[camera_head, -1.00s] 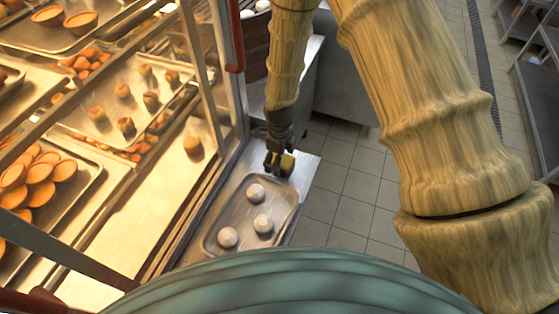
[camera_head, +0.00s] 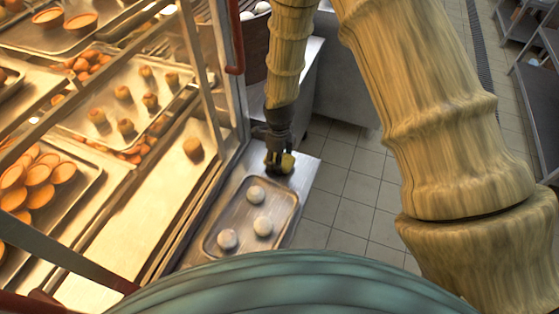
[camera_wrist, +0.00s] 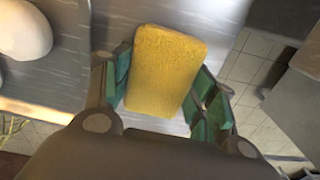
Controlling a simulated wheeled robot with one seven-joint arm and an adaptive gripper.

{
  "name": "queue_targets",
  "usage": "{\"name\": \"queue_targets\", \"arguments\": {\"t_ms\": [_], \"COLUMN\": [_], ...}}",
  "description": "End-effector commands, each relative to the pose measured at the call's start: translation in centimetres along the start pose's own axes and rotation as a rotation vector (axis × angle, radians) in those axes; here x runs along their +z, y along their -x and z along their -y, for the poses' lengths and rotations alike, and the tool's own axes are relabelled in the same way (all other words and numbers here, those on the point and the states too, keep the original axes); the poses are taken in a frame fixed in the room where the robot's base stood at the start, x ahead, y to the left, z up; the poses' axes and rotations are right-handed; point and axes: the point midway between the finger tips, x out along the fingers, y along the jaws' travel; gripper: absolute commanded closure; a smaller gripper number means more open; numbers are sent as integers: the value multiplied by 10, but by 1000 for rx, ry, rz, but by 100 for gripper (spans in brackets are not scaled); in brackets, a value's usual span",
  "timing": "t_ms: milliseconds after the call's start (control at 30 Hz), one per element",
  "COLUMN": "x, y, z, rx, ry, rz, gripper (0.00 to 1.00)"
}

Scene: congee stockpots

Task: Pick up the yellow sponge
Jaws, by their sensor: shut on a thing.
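The yellow sponge (camera_wrist: 165,70) sits between the two green-padded fingers of my gripper (camera_wrist: 165,95) in the wrist view. The gripper is shut on it, one finger on each side. In the head view, my gripper (camera_head: 279,165) points down at the end of the metal counter, and a yellow bit of the sponge (camera_head: 287,162) shows at its right side. The dark fingers hide the rest of the sponge there. I cannot tell whether the sponge touches the counter.
A metal tray (camera_head: 212,243) with three white buns lies just in front of my gripper on the counter (camera_head: 305,178). A glass cabinet with trays of pastries (camera_head: 40,185) stands at the left. Tiled floor (camera_head: 345,190) lies open at the right.

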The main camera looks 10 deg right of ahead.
Motion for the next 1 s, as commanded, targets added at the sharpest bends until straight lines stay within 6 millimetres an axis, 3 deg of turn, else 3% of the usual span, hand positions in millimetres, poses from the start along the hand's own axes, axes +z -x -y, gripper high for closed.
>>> {"name": "queue_targets", "arguments": {"t_ms": [200,700,1000], "x": [0,-86,-117], "y": [24,33,37], "z": [0,-72,-98], "rx": [-1,1,1], "ry": [-1,-1,0], "rz": [1,-1,0], "gripper": [66,66,66]}}
